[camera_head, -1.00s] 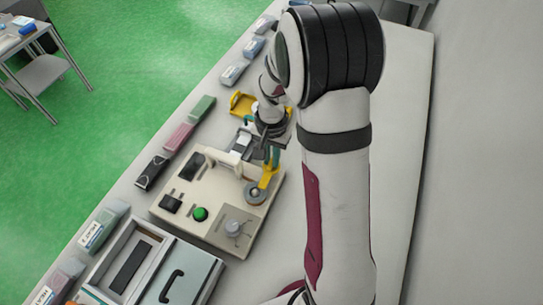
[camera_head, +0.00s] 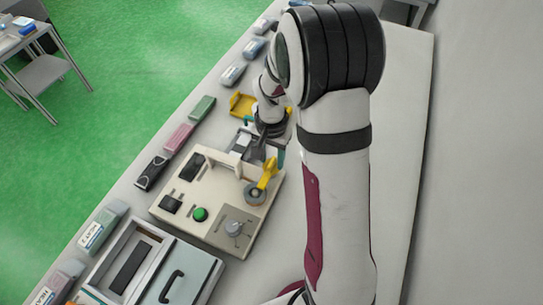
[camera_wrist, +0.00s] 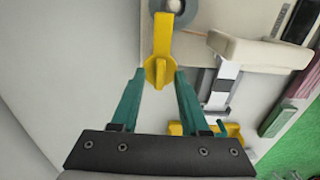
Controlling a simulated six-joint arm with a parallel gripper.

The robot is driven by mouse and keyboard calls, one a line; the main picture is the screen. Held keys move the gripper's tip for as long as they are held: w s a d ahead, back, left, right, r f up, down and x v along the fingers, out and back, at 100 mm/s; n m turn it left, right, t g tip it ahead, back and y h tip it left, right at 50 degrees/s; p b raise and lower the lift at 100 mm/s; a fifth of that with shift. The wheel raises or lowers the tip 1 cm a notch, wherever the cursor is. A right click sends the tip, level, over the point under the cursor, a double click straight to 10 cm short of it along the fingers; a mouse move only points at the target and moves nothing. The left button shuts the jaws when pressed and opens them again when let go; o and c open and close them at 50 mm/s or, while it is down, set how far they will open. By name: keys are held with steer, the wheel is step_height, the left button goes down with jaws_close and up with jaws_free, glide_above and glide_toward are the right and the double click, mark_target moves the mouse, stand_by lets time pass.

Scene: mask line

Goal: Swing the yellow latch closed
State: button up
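The yellow latch (camera_head: 266,174) is a short arm on a grey round pivot at the right corner of the beige panel box (camera_head: 214,221). In the wrist view the latch (camera_wrist: 160,43) points down from its pivot to a finned tip. My gripper (camera_wrist: 161,72) is open, with one teal finger on each side of that tip and visible gaps between. I cannot tell whether the fingers are level with the tip in depth. In the head view my arm hides most of the gripper; a teal finger shows just beyond the latch.
A tray with a black handle (camera_head: 172,286) stands in front. Packets line the left table edge; the table right of my arm is clear.

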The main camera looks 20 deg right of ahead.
mark_target(271, 162)
step_height(271, 162, up, 16)
stand_by(0.4)
steer(key=shift+f, duration=0.1)
steer(key=s+a+n+y, duration=0.1)
steer(key=s+a, duration=0.3)
steer(key=s, duration=0.7)
steer(key=s+a+f+n, duration=0.1)
steer(key=s+a, duration=0.4)
steer(key=s, duration=0.7)
steer(key=shift+f+n+y, duration=0.3)
steer(key=shift+n+y, duration=0.1)
steer(key=shift+n, duration=0.4)
